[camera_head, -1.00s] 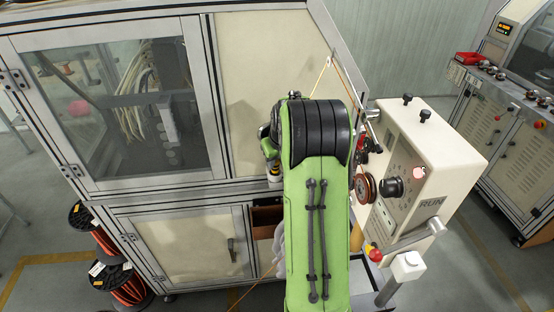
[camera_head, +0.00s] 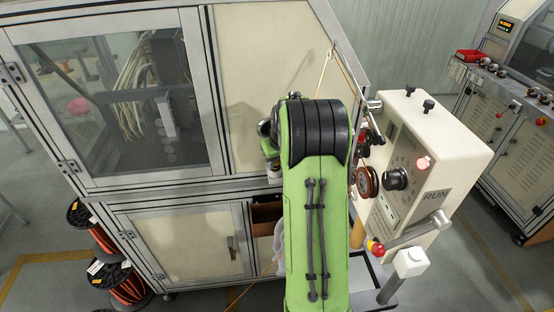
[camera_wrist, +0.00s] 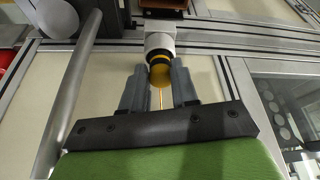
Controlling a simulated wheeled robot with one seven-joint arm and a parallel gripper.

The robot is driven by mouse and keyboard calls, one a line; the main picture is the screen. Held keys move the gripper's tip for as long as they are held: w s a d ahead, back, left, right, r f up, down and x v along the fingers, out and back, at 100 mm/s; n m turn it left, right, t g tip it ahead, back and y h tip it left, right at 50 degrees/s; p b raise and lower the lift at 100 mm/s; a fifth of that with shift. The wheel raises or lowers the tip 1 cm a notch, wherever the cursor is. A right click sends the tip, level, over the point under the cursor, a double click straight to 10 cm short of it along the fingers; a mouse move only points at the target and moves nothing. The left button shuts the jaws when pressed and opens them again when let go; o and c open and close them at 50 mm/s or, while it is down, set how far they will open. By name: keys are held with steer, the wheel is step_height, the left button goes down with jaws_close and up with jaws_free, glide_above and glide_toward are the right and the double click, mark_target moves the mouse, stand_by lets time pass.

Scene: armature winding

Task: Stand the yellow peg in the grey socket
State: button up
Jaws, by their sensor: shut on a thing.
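In the wrist view, my gripper (camera_wrist: 159,76) is shut on the yellow peg (camera_wrist: 160,74), which sits between the two grey fingertips. A black band circles the peg just beyond the fingers. A light grey cylinder (camera_wrist: 160,41), which looks like the grey socket, lies in line with the peg's far end. I cannot tell whether the peg is inside it, touching it or only in front of it. In the head view my green arm hides the gripper and the peg.
A white control box (camera_head: 428,160) with knobs and a lever stands right of my arm. A glazed machine cabinet (camera_head: 120,100) fills the left and centre. Wire spools (camera_head: 125,285) stand on the floor at left. A grey bar (camera_wrist: 75,85) runs along the wrist view's left side.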

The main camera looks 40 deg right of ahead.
steer(key=o, duration=1)
steer(key=shift+r, duration=0.1)
